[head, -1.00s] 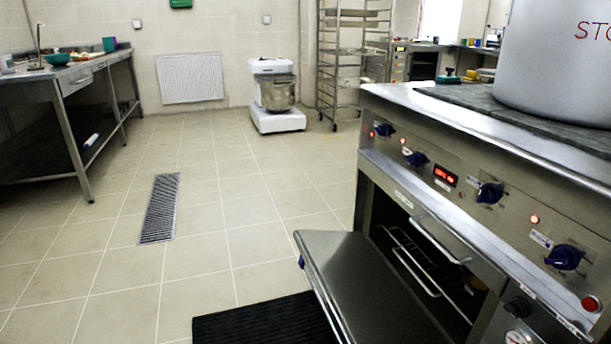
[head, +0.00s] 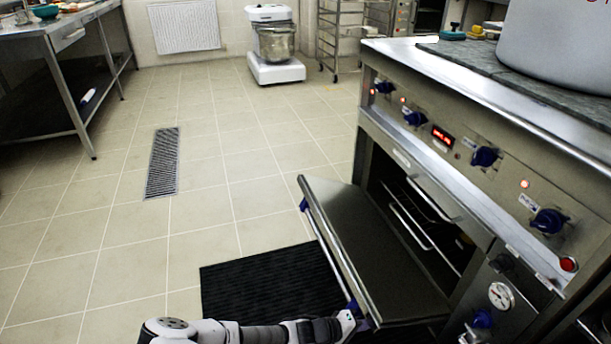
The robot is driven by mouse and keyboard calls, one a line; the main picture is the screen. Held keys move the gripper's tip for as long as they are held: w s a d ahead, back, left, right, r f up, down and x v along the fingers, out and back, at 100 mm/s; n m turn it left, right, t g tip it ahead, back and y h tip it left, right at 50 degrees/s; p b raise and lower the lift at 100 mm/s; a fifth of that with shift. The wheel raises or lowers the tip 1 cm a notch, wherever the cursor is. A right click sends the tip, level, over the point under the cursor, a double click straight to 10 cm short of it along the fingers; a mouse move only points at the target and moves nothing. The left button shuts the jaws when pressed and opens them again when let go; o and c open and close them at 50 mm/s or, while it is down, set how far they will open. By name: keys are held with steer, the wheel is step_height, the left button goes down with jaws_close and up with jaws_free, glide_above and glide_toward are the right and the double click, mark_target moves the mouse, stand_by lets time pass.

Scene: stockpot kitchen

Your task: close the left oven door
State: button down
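The left oven door (head: 375,262) hangs open toward the left, tilted with its outer edge slightly raised. A bar handle (head: 330,250) with blue end brackets runs along that outer edge. The oven cavity (head: 415,215) behind it is open and shows wire racks. My arm comes in from the bottom, and my gripper (head: 350,321) is at the near end of the handle, at the door's outer near corner. It appears to touch or nearly touch there. Its fingers are too small and covered to tell if they are open or shut.
The stove (head: 480,150) has blue knobs and a large stockpot (head: 560,45) on top. A black mat (head: 265,285) lies on the floor under the door. A steel table (head: 65,40) stands at left, a mixer (head: 275,45) at the back.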

mark_target(379, 312)
steer(key=shift+d+r, duration=0.1)
steer(key=shift+r, duration=0.25)
steer(key=shift+w+d+r+p, duration=0.15)
steer(key=shift+d+r+p, duration=0.25)
steer(key=shift+r+p, duration=0.5)
steer(key=shift+w+d+r+p, duration=0.15)
steer(key=shift+d+r+p, duration=0.45)
steer(key=shift+r, duration=0.5)
steer(key=shift+w+d+r+p, duration=0.15)
steer(key=shift+d+r+p, duration=0.1)
steer(key=shift+r+p, duration=0.7)
steer(key=shift+r, duration=0.1)
steer(key=shift+w+d+r+p, duration=0.2)
steer(key=shift+d+r+p, duration=0.45)
steer(key=shift+r, duration=0.2)
steer(key=shift+w+d+r+p, duration=0.15)
steer(key=shift+d+r+p, duration=0.45)
steer(key=shift+r, duration=0.25)
steer(key=shift+w+d+r+p, duration=0.2)
steer(key=shift+d+r+p, duration=0.4)
steer(key=shift+r, duration=0.25)
